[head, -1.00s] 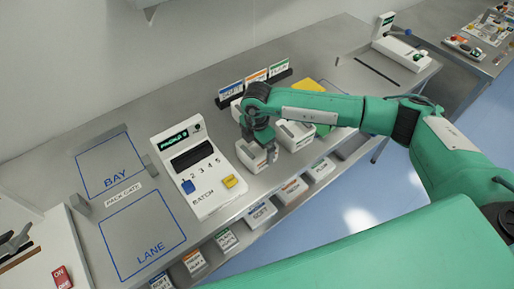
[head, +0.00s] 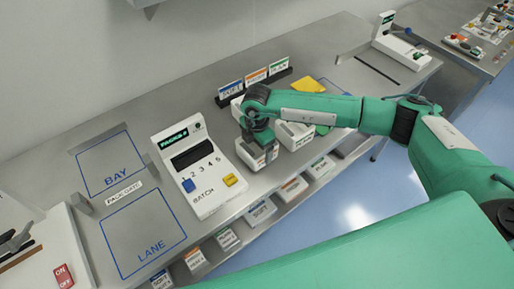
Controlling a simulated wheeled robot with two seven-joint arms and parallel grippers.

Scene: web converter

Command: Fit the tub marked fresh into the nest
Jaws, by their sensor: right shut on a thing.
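My right gripper (head: 262,139) points down over the counter, just right of the batch keypad. It is shut on a white tub (head: 257,156), which is upright and at or close to the counter top. Its marking is too small to read. A second white tub-like block (head: 297,136) stands close on the right, partly behind my arm. Another white piece (head: 236,108) shows behind the gripper, mostly hidden. I cannot tell which of these, if any, is the nest. My left gripper is not in view.
The batch keypad (head: 210,190) stands left of the gripper. Label cards (head: 256,76) stand in a black rack behind. A yellow piece (head: 308,86) lies beyond my arm. BAY (head: 112,168) and LANE (head: 150,235) outlines are empty. Labelled bins (head: 292,188) line the front edge.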

